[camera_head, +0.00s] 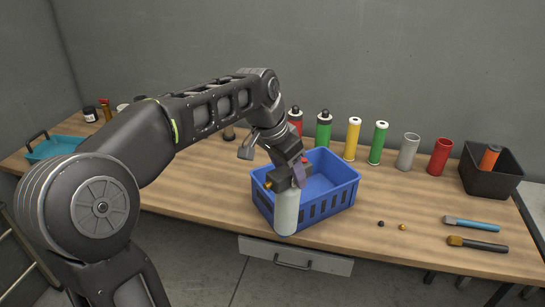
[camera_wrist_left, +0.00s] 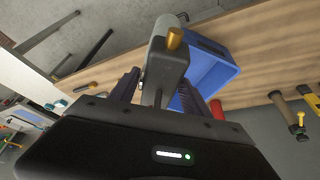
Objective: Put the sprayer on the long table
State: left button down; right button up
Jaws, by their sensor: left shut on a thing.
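The sprayer (camera_head: 286,212) has a pale grey-white bottle, a dark grey head and a brass-coloured nozzle. My left gripper (camera_head: 297,177) is shut on its head and holds it upright in front of the blue basket (camera_head: 335,207). In the left wrist view the sprayer (camera_wrist_left: 167,72) sits between the fingers of my left gripper (camera_wrist_left: 160,92). The long table (camera_head: 420,208) has a wooden top. The bottle's base shows near the table's front edge; I cannot tell whether it touches the top. My right gripper is not in view.
Bottles and cups, such as a yellow bottle (camera_head: 352,139) and a red cup (camera_head: 440,157), line the back. A teal tray (camera_head: 55,148) is at left.

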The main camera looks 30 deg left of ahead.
pick_arm(q)
jog(key=w+d+f+n+y+b, duration=0.1)
jog(key=w+d+f+n+b, duration=0.2)
jog(key=d+f, duration=0.9)
notch_tip(320, 180, down, 4)
jog(key=shift+w+d+r+t+b, duration=0.1)
jog(key=shift+w+d+t+b, duration=0.3)
jog(key=shift+w, duration=0.65)
